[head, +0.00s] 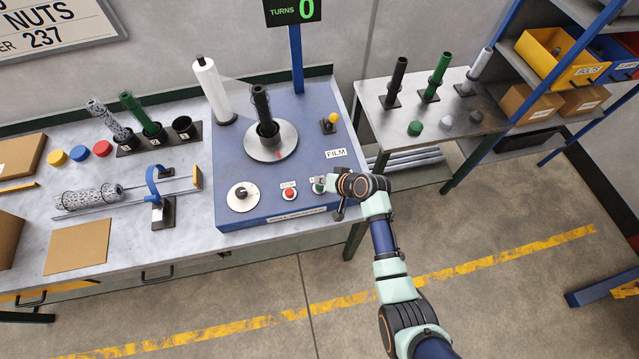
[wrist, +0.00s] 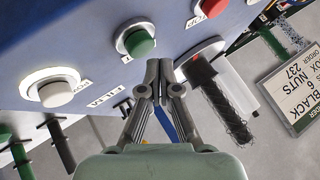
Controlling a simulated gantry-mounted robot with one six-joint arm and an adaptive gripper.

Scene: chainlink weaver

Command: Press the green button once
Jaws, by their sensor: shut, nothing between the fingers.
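The green button (head: 318,188) sits on the front right part of the blue machine top, partly covered by my gripper in the head view. In the wrist view the green button (wrist: 139,43) shows clearly in its pale round collar. My gripper (wrist: 160,78) has its two fingers together with nothing between them. Its tips are close to the green button, just below and right of it in the wrist picture, and look apart from it. In the head view my gripper (head: 328,183) is at the button's right side.
A red button (head: 290,192) and a black dial (head: 242,195) lie left of the green one. The wrist view shows a white button (wrist: 56,91) on its other side. A turntable (head: 286,146) with a black post stands behind. The counter (head: 293,10) reads 0.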

